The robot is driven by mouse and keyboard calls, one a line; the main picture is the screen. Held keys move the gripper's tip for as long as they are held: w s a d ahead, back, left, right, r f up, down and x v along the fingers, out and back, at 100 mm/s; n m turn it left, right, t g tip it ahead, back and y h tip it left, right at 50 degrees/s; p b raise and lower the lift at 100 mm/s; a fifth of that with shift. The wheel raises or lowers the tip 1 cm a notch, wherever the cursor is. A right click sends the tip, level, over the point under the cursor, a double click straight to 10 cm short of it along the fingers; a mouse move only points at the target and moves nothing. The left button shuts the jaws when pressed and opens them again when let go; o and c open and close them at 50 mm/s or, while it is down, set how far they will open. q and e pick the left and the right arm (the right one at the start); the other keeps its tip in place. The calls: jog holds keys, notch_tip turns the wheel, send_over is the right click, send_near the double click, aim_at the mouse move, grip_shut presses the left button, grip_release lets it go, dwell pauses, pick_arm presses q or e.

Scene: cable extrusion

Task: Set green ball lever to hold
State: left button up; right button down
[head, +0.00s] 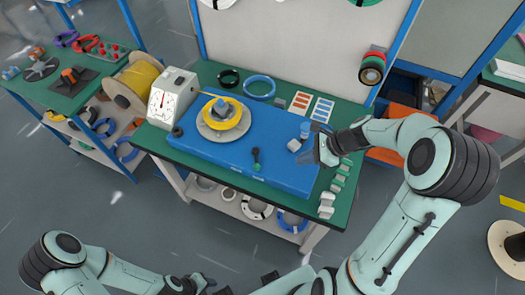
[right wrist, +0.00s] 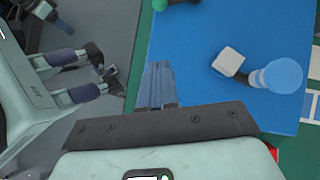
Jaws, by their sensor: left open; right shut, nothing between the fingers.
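The green ball lever (head: 256,160) stands near the front middle of the blue board (head: 215,160), with a dark upper part and a green ball at its lower end in the head view. A green ball (right wrist: 134,5) shows at the top edge of the right wrist view, partly cut off. My right gripper (head: 322,152) is over the board's right end, to the right of the lever and apart from it. Its fingers (right wrist: 158,82) are shut and empty. My left gripper (head: 205,286) is low at the bottom edge of the head view, well away from the table, and open.
A white cube (head: 294,145) and a blue cylinder (head: 306,127) stand close to my right gripper. A yellow cable coil (head: 223,118) sits behind the lever. The board's front right is clear.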

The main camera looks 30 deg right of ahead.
jog(key=shift+w+d+r, duration=0.2)
jog(key=shift+w+r, duration=0.1)
jog(key=shift+r, duration=0.4)
jog(key=b, duration=0.1)
send_near(257, 160)
jog(key=s+f, duration=0.3)
jog(key=f, duration=0.1)
jog(key=shift+s+d+f, duration=0.1)
jog(key=shift+s, duration=0.25)
jog(key=shift+w+a+f, duration=0.2)
jog(key=shift+w+a, duration=0.4)
jog(key=shift+a, duration=0.25)
jog(key=shift+w+a+f, duration=0.2)
jog(key=shift+w+a, duration=0.45)
jog(key=shift+a, duration=0.25)
jog(key=shift+a, duration=0.1)
